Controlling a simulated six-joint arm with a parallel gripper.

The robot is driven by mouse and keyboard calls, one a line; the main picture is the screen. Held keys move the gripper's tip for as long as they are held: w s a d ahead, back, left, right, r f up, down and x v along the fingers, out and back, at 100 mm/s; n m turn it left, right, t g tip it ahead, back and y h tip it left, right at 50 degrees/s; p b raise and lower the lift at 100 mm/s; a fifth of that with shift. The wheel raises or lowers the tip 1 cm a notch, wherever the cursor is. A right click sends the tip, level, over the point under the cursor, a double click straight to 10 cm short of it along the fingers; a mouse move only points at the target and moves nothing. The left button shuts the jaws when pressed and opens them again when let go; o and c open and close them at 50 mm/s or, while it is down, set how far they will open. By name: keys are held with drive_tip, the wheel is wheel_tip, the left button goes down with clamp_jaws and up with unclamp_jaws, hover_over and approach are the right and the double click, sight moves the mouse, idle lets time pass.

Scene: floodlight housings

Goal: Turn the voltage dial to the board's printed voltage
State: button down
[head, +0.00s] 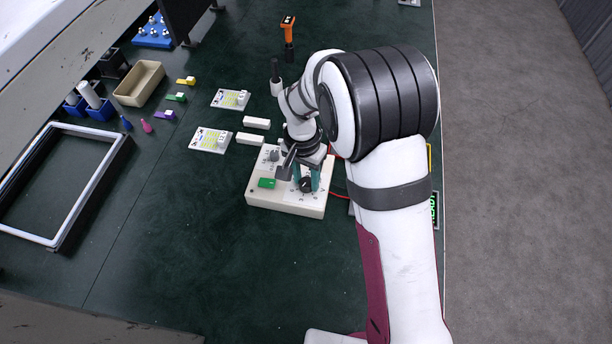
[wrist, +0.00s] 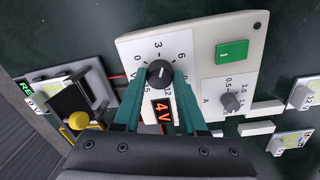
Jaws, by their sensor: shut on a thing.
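The black voltage dial (wrist: 160,73) sits on a white power supply box (head: 258,199), with 0, 3, 6, 12 and 15 readable around it. The red display (wrist: 162,115) below the dial reads 4 V. My gripper (wrist: 161,78) is shut on the dial, one teal finger on each side; in the head view my gripper (head: 306,180) points down at the box. In the wrist view a board (wrist: 52,84) sits in a dark fixture at the left; its printing is partly hidden, and a mark beside it looks like 9 V.
The box also carries a smaller current dial (wrist: 231,101) and a green switch (wrist: 232,51). A yellow knob (wrist: 79,120) stands by the fixture. Two loose boards (head: 231,99) (head: 210,139) and two white blocks (head: 256,122) (head: 249,138) lie left of my arm.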

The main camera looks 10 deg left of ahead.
drive_tip(key=m, duration=0.4)
drive_tip(key=shift+m, duration=0.3)
drive_tip(key=m, duration=0.4)
drive_tip(key=shift+m, duration=0.3)
drive_tip(key=m, duration=0.4)
drive_tip(key=shift+d+y, duration=0.1)
drive_tip(key=shift+y, duration=0.2)
drive_tip(key=shift+m, duration=2.4)
drive_tip(key=shift+c, duration=2.3)
unclamp_jaws()
